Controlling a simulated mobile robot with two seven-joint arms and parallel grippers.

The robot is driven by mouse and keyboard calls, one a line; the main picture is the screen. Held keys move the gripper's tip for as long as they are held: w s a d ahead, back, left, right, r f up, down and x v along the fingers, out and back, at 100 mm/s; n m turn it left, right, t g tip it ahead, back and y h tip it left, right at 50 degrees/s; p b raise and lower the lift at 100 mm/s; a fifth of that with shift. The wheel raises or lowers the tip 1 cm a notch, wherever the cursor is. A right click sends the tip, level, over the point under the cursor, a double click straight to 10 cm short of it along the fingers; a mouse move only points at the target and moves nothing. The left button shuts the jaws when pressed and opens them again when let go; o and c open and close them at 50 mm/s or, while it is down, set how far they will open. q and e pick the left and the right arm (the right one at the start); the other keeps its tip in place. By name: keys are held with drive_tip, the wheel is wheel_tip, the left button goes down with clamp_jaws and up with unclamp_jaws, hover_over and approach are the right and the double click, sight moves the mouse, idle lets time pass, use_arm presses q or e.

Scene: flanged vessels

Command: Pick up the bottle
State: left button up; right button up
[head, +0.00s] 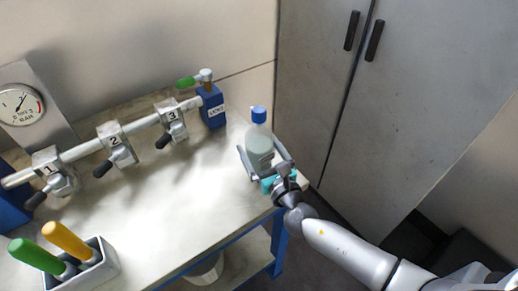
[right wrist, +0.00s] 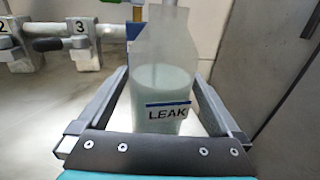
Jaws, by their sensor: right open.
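The bottle (head: 259,148) is translucent with a blue cap and stands upright near the right end of the workbench. In the right wrist view the bottle (right wrist: 163,85) shows pale liquid inside and a label reading LEAK. My right gripper (head: 263,158) is open, with one finger on each side of the bottle. In the right wrist view its fingers (right wrist: 160,110) flank the bottle, with a gap visible at least on the right side. Whether the left finger touches is hard to tell. My left gripper is not in view.
A pipe with valves numbered 1, 2 (head: 117,148) and 3 runs along the back of the workbench (head: 180,200), ending at a blue block (head: 212,108). A pressure gauge (head: 21,104) is at left. A holder (head: 95,272) with green and yellow handles stands front left. Grey cabinet doors (head: 400,90) rise at right.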

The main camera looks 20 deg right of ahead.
drive_tip(key=shift+w+a, duration=0.15)
drive_tip(key=shift+w, duration=1.7)
drive_tip(key=shift+c, duration=0.2)
drive_tip(key=c, duration=1.5)
drive_tip(key=shift+r, duration=0.15)
clamp_jaws()
